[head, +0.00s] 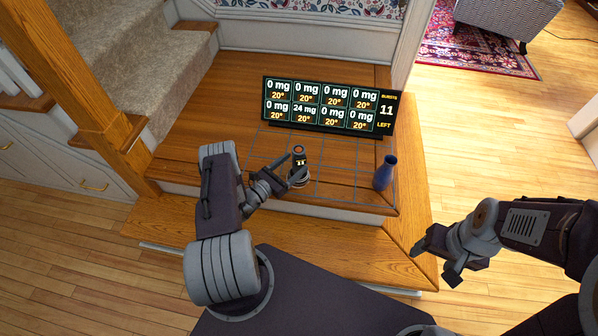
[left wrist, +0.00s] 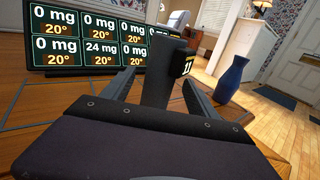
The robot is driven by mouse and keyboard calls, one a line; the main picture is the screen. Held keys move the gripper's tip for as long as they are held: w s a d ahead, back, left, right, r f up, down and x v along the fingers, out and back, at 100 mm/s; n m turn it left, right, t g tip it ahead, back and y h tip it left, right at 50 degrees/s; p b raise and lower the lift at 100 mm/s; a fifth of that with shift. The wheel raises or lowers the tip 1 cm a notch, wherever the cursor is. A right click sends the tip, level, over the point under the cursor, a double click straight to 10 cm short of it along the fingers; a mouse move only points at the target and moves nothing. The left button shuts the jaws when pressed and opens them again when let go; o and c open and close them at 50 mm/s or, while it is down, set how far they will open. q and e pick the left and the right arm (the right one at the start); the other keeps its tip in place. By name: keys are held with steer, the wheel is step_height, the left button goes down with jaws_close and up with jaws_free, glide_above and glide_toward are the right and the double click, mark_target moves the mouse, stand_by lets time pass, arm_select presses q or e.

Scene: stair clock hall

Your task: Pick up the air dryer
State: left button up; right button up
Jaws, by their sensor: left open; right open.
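The air dryer (head: 299,161) is a small dark upright device with a lit number on its side. It stands on the gridded wooden landing, in front of the display board. In the left wrist view the dryer (left wrist: 157,80) rises between the two fingers of my left gripper (left wrist: 162,92). My left gripper (head: 295,169) is open, with a finger on either side of the dryer. Whether either finger touches it I cannot tell, and its base is hidden in the wrist view. My right gripper (head: 436,258) is open and empty, in front of the landing at the right.
The display board (head: 325,105) stands behind the dryer, showing 24 mg in one cell and 0 mg in the others. A blue vase (head: 384,173) stands to the right near the landing's edge. Carpeted stairs (head: 130,50) rise at the left. Open floor lies at the right.

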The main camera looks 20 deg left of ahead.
mark_target(304, 155)
arm_select(q)
steer(key=b+x, duration=0.2)
steer(key=x, duration=0.3)
steer(key=shift+w+d, duration=0.15)
steer(key=shift+w, duration=0.25)
jaws_close()
steer(key=shift+r, duration=0.15)
